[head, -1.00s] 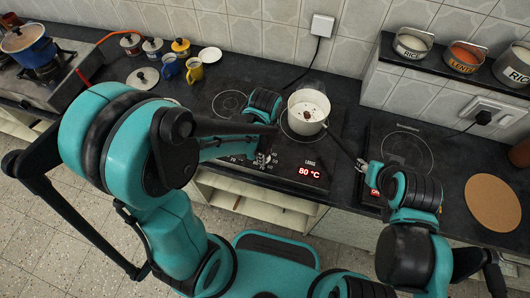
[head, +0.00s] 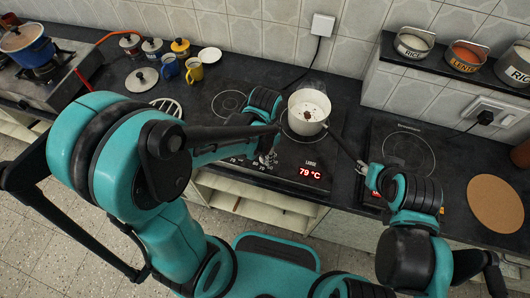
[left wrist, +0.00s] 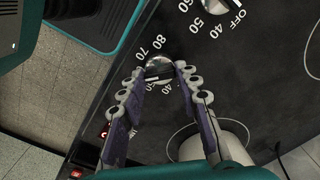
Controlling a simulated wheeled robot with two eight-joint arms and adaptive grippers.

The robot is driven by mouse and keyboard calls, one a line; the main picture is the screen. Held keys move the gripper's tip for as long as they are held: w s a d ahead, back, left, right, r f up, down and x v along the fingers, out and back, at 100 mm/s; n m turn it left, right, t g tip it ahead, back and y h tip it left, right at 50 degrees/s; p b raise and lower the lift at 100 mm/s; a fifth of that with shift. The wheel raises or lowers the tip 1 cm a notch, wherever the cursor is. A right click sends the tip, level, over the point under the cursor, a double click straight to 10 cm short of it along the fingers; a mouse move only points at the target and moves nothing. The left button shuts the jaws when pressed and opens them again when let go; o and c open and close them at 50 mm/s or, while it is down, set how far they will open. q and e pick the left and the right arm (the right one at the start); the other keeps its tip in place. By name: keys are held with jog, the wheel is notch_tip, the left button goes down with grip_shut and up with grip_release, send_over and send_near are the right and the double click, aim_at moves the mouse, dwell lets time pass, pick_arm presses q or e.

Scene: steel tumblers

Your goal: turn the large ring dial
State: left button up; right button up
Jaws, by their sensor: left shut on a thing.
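The large ring dial (left wrist: 158,70) is a small silver knob on the black hob, with numbers from 40 to 80 printed around it. My left gripper (left wrist: 160,70) is shut on it, one finger on each side. In the head view my left gripper (head: 266,158) is at the hob's front edge and mostly hides the dial. The red display (head: 310,173) under the word LARGE reads 79 °C. My right gripper (head: 364,166) is close to the end of the pot's dark handle; whether it grips it is unclear.
A cream pot (head: 307,107) with pale contents and a brown lump stands on the hob. A second dial (left wrist: 214,4) marked OFF is beside the held one. Two mugs stand behind left. A second hob (head: 405,150) and a round cork mat (head: 494,203) are at right.

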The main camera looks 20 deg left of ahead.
pick_arm(q)
jog(key=n, duration=1.5)
jog(key=shift+n+b, duration=0.3)
jog(key=n, duration=1)
jog(key=shift+n, duration=0.4)
jog(key=o, duration=1.1)
jog(key=shift+r, duration=0.1)
